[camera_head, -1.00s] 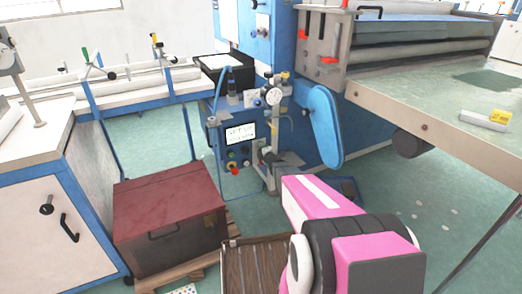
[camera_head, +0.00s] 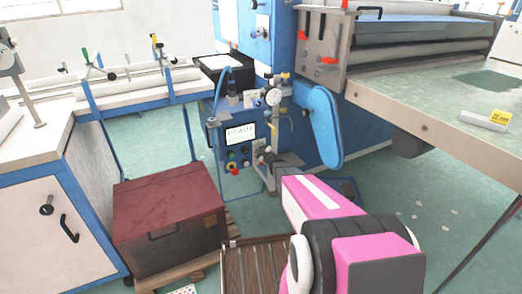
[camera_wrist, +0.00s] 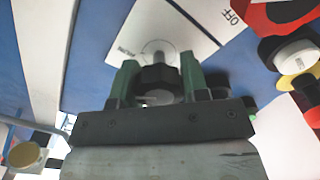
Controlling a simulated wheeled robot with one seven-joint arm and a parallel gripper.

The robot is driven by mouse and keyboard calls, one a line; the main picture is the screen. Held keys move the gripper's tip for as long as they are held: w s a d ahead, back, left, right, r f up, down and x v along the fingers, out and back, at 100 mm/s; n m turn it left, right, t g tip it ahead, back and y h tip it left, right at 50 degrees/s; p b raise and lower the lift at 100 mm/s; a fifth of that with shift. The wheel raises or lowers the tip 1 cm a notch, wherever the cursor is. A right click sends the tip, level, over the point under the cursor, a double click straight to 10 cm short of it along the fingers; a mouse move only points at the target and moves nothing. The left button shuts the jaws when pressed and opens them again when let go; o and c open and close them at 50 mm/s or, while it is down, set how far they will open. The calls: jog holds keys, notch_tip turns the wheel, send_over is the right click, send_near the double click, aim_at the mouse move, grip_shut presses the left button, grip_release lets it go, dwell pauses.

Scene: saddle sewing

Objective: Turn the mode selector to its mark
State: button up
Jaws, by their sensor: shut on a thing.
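The mode selector is a black knob (camera_wrist: 156,77) on a white label plate (camera_wrist: 192,27) in the wrist view. The plate reads "OFF" at its right; lettering left of the knob is too small to read surely. My gripper (camera_wrist: 159,72) has its green fingers on either side of the knob, shut on it. In the head view my gripper (camera_head: 264,155) is at the right side of the blue control panel, where the knob is hidden or too small to make out. A lit display (camera_head: 240,133) on the panel seems to read "READY".
A dial gauge (camera_head: 273,96) and post stand by the panel. A blue guard (camera_head: 325,126) is to the right, and a red chest (camera_head: 168,218) stands on the floor.

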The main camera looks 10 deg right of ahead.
jog(key=shift+m, duration=0.3)
jog(key=o, duration=0.9)
jog(key=shift+s, duration=0.1)
jog(key=v, duration=1)
jog(key=shift+s+d, duration=0.15)
jog(key=shift+s, duration=0.15)
